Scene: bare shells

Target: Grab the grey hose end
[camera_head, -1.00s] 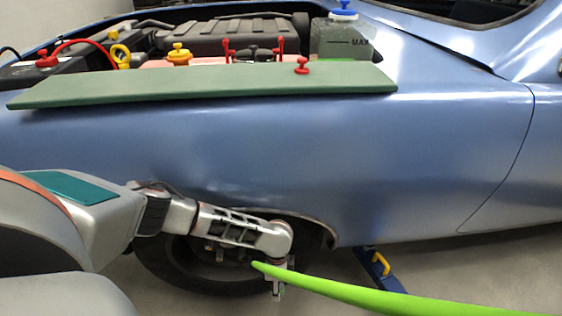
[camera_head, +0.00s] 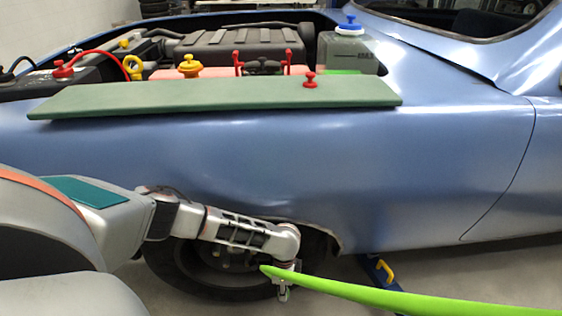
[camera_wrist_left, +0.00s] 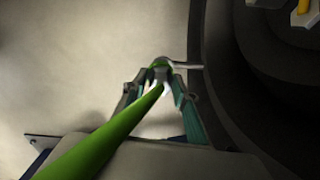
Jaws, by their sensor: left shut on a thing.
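A bright green hose (camera_head: 400,300) runs from the right edge of the head view to a tapered tip by the front wheel. In the left wrist view the green hose (camera_wrist_left: 105,143) comes up from the lower left to the fingertips. A small grey hose end (camera_wrist_left: 160,76) shows there, with a thin grey piece sticking out to the right. My left gripper (camera_head: 283,292) hangs low in front of the wheel, partly behind the hose. In the wrist view its teal fingers (camera_wrist_left: 160,82) converge, shut on the grey hose end. My right gripper is not in view.
A blue car (camera_head: 430,150) with an open engine bay stands close ahead. A green board (camera_head: 220,98) lies along its fender. The dark wheel (camera_head: 205,280) is right by my left gripper. A blue stand with a yellow handle (camera_head: 386,271) is to the right on the floor.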

